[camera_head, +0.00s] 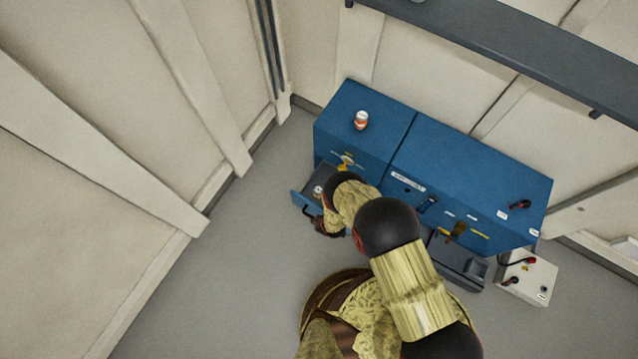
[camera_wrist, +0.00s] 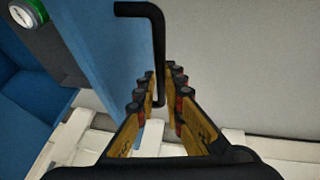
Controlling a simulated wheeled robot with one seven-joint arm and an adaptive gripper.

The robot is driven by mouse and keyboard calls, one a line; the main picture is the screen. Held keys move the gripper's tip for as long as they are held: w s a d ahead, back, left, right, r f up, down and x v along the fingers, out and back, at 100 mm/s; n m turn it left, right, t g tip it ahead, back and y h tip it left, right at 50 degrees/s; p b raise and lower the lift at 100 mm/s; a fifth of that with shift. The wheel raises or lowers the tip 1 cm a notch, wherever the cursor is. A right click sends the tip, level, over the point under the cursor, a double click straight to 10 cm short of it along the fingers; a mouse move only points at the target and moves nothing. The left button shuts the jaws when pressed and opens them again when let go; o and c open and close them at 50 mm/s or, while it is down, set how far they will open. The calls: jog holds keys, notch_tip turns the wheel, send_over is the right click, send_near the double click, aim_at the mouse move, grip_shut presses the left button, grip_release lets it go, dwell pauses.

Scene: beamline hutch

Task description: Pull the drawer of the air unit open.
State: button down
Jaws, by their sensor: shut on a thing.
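The blue air unit (camera_head: 477,179) stands against the wall. Its drawer (camera_head: 303,200) sticks out at the left end, and its dark inside shows, with a small can (camera_head: 318,191) in it. The black drawer handle (camera_wrist: 158,45) is a bent bar on the drawer's blue front. My gripper (camera_wrist: 162,80) is shut on the handle, with the bar between its two fingers. In the head view my gripper (camera_head: 325,226) is at the drawer's front, partly hidden by my arm. My arm also hides the drawer's right side.
An orange and white bottle (camera_head: 361,120) stands on top of the unit. A grey box (camera_head: 529,277) with red and black knobs sits at its right end. A dark shelf (camera_head: 500,42) runs along the wall above. The floor (camera_head: 232,256) left of the drawer is clear.

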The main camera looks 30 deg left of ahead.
jog(key=c, duration=1.9)
grip_release()
jog(key=shift+r, duration=0.1)
jog(key=v, duration=1.1)
jog(key=shift+d+r, duration=0.15)
jog(key=shift+r, duration=0.15)
